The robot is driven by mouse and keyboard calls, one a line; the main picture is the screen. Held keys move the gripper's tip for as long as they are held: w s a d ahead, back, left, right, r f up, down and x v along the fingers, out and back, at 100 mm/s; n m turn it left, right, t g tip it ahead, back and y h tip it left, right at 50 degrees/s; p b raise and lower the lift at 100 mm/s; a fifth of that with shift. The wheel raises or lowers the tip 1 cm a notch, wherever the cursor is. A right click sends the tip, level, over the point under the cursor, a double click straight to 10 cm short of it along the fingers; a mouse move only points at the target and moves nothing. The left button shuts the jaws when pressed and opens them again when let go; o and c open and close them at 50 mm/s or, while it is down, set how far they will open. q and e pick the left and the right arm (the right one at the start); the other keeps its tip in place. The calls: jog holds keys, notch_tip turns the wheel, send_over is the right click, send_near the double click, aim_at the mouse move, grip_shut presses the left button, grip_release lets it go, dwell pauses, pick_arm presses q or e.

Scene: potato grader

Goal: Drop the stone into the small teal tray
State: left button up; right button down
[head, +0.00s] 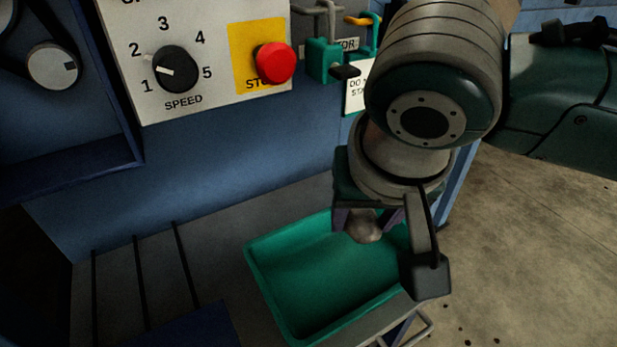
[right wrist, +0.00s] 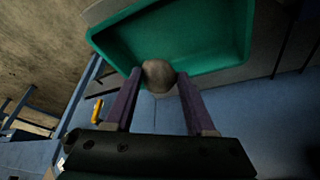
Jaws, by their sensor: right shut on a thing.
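The stone (head: 365,226) is a rounded grey-brown lump held between the fingers of my right gripper (head: 368,215). In the right wrist view the stone (right wrist: 158,76) sits between the two purple-grey fingertips of the gripper (right wrist: 158,80). The small teal tray (head: 262,266) lies below, and its bottom looks empty where it shows. In the head view the stone appears over the tray's far right part. In the right wrist view it overlaps the tray's near rim (right wrist: 222,68). My arm hides the tray's right corner. My left gripper is not in view.
A blue machine stands behind the tray, with a speed dial (head: 174,70) and a red stop button (head: 275,63) on its panel. Teal padlocks (head: 322,60) hang right of the panel. A grey slotted surface (head: 160,265) lies left of the tray. Concrete floor (head: 530,240) is at the right.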

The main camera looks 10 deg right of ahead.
jog(key=shift+c, duration=0.8)
grip_release()
jog(key=shift+r, duration=0.1)
jog(key=p+v, duration=0.4)
jog(key=v, duration=0.5)
jog(key=shift+s+r+p, duration=0.15)
jog(key=shift+r+p, duration=0.2)
jog(key=shift+r, duration=0.05)
